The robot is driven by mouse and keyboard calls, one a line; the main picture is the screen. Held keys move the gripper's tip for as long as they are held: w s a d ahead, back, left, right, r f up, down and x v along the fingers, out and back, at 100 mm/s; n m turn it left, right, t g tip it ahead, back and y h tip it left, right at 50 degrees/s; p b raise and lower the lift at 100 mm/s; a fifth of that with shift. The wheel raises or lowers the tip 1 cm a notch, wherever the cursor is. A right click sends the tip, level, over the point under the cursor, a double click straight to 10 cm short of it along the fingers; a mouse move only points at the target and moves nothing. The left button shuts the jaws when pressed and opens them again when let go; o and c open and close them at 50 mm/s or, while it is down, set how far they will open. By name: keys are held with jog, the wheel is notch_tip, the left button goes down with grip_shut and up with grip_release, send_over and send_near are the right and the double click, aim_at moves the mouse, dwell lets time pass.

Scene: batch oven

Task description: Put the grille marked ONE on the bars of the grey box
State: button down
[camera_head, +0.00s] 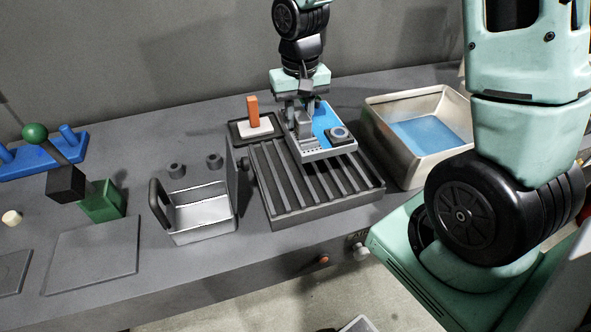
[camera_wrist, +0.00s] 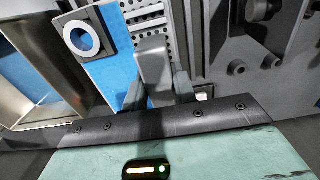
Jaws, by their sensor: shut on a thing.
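The grey box (camera_head: 262,205) with dark parallel bars stands in the middle of the bench. A light grey piece (camera_head: 345,152) with a blue floor, a perforated strip and a dark square block with a round ring lies over the box's back right part. I cannot tell whether it touches the bars. My gripper (camera_head: 304,112) is above its left side. In the wrist view, my gripper (camera_wrist: 158,90) is shut on a grey upright block (camera_wrist: 154,62) beside the perforated strip (camera_wrist: 147,20). No marking ONE is readable, so I cannot tell which piece bears it.
An orange handle (camera_head: 253,110) on a white base stands behind the box. A metal basin (camera_head: 375,128) with a blue floor is at right. A small open pan (camera_head: 203,232) is at left. The front bars are bare. A green block (camera_head: 103,203) stands further left.

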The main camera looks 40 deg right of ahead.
notch_tip(320, 180, down, 10)
jog(key=shift+r+p, duration=0.2)
jog(key=shift+p, duration=0.7)
jog(key=shift+f, duration=0.2)
jog(key=c, duration=1.1)
grip_release()
jog(key=shift+r, duration=0.15)
